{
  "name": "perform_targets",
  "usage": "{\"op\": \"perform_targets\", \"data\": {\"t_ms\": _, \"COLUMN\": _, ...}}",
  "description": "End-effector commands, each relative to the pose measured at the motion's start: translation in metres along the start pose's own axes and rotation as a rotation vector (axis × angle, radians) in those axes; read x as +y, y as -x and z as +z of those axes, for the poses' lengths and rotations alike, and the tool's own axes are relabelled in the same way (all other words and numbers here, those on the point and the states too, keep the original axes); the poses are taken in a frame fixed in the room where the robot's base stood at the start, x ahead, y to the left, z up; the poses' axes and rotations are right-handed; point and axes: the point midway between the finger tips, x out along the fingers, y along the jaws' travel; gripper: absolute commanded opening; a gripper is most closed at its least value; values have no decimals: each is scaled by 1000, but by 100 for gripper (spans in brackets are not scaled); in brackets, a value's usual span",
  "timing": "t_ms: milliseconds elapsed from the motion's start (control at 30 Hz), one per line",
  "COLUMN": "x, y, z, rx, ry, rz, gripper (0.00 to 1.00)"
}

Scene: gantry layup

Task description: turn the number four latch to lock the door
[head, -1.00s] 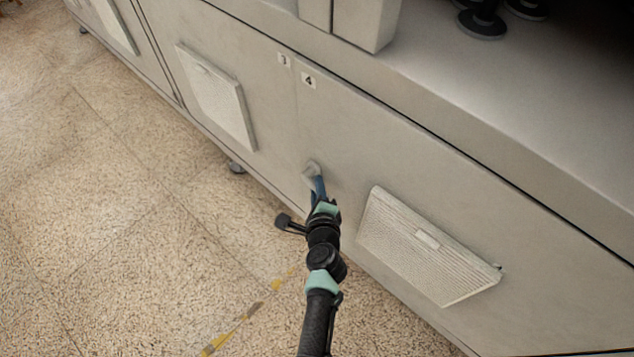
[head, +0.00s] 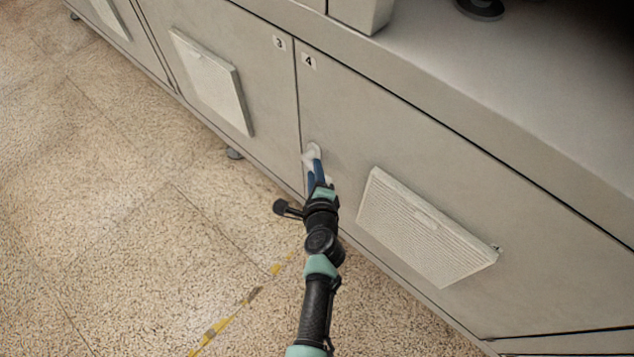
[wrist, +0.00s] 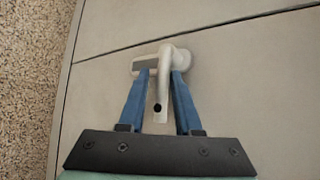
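The number four door (head: 345,110) carries a small "4" label (head: 309,62) at its upper left corner. Its pale grey latch (head: 314,150) sits at the door's left edge, close to the seam with door three. In the wrist view the latch (wrist: 165,60) has a rounded plate lying along the seam and a lever pointing down the picture, away from the seam. My gripper (head: 315,163) is at the latch. In the wrist view its blue fingers (wrist: 162,74) stand on either side of the lever, with a visible gap on the left side. Contact on the right is unclear.
A louvred vent (head: 425,228) juts from door four, right of my arm. Door three (head: 262,75) at left has another vent (head: 212,82). A ledge (head: 480,75) overhangs the doors. Speckled floor (head: 130,200) with a worn yellow line (head: 228,322) lies open at left.

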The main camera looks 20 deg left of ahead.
Motion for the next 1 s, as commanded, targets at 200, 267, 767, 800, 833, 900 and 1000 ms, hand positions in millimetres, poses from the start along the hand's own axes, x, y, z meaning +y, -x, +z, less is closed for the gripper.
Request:
{"op": "perform_targets", "data": {"t_ms": 200, "x": -1, "y": 34, "z": 0, "rx": 3, "ry": -2, "rz": 2, "gripper": 32}}
{"op": "perform_targets", "data": {"t_ms": 267, "x": -1, "y": 47, "z": 0, "rx": 3, "ry": -3, "rz": 2, "gripper": 32}}
{"op": "perform_targets", "data": {"t_ms": 767, "x": 0, "y": 122, "z": 0, "rx": 2, "ry": -1, "rz": 1, "gripper": 32}}
{"op": "perform_targets", "data": {"t_ms": 800, "x": 0, "y": 124, "z": 0, "rx": 2, "ry": -1, "rz": 1, "gripper": 32}}
{"op": "perform_targets", "data": {"t_ms": 833, "x": 0, "y": 125, "z": -1, "rx": 2, "ry": -1, "rz": 1, "gripper": 32}}
{"op": "perform_targets", "data": {"t_ms": 900, "x": 0, "y": 126, "z": -1, "rx": 2, "ry": -1, "rz": 1, "gripper": 32}}
{"op": "perform_targets", "data": {"t_ms": 1000, "x": 0, "y": 126, "z": -1, "rx": 2, "ry": -1, "rz": 0, "gripper": 32}}
